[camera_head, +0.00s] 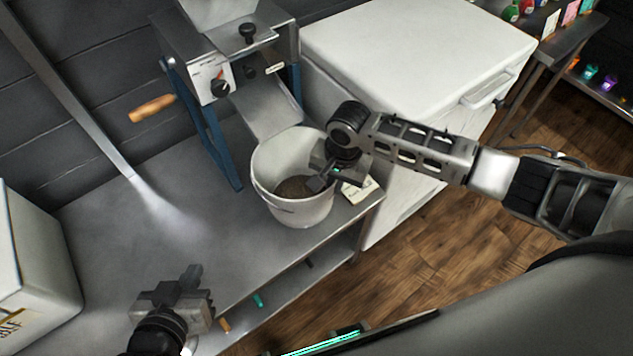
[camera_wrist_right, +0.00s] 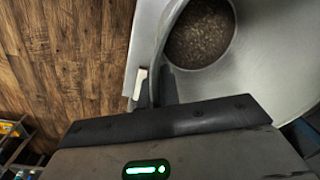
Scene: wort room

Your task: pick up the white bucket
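The white bucket (camera_head: 294,208) stands upright on the grey metal bench, under the mill's chute, with brown grain in the bottom. My right gripper (camera_head: 322,178) is at the bucket's right rim. In the right wrist view, its dark fingers (camera_wrist_right: 157,92) are close together on either side of the bucket wall (camera_wrist_right: 165,42), so it looks shut on the rim. The grain (camera_wrist_right: 202,34) shows inside the bucket there. My left gripper (camera_head: 191,276) is over the bench's front left, apart from the bucket; whether it is open or shut is unclear.
The mill (camera_head: 228,80) with its metal chute (camera_head: 266,108) stands right behind the bucket. A white chest (camera_head: 410,50) is at the right, with a paper note (camera_head: 360,191) near the bucket. A white box (camera_head: 35,260) is at the left. The bench (camera_head: 120,225) between is clear.

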